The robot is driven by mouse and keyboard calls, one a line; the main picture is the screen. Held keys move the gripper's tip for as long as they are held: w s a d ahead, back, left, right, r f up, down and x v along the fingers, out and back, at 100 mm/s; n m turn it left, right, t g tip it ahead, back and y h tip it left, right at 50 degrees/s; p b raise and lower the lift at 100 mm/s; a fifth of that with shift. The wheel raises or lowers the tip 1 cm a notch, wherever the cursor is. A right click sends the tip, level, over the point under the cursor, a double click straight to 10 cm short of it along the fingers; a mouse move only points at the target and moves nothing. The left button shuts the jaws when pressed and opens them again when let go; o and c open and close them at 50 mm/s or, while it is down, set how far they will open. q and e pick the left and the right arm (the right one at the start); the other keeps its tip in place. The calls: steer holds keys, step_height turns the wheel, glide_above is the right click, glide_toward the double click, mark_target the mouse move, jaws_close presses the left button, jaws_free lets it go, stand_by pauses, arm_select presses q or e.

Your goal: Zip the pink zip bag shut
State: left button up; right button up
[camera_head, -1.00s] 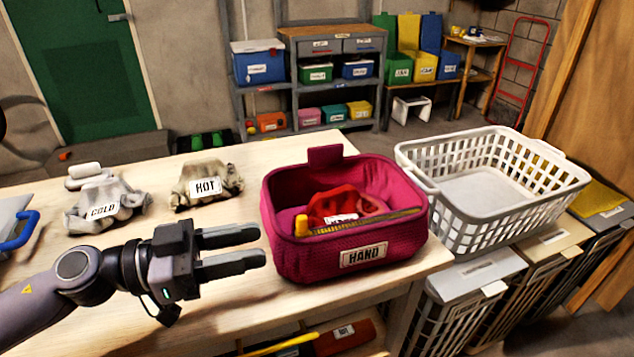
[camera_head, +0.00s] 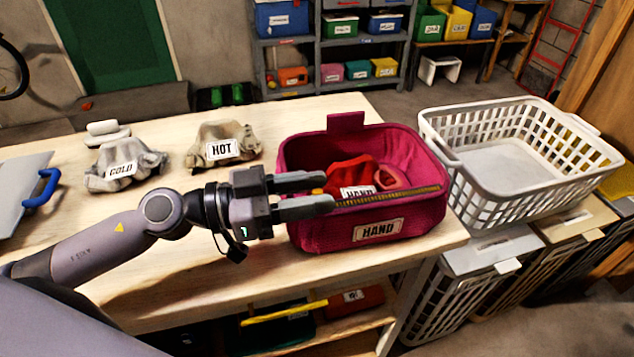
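The pink zip bag (camera_head: 415,213) stands on the wooden table with its top open and a "HAND" label on its front. Red cloth (camera_head: 349,174) with a label lies inside. A gold zip track (camera_head: 395,196) runs along the front rim. The yellow zip pull (camera_head: 318,191) is at the rim's left end, partly hidden by my fingers. My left gripper (camera_head: 329,191) is open, its two fingers apart and pointing right at the bag's front left corner. The pull shows between the fingers; I cannot tell whether they touch it. My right gripper is not in view.
A white laundry basket (camera_head: 487,215) stands right of the bag. Cloth bundles labelled "COLD" (camera_head: 124,166) and "HOT" (camera_head: 222,146) lie left of it. A grey board with a blue handle (camera_head: 42,188) is at far left.

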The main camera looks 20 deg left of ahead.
arm_select(q)
steer(key=shift+w+d, duration=0.3)
steer(key=shift+d, duration=0.2)
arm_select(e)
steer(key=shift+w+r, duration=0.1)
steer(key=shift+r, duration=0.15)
arm_select(q)
jaws_close()
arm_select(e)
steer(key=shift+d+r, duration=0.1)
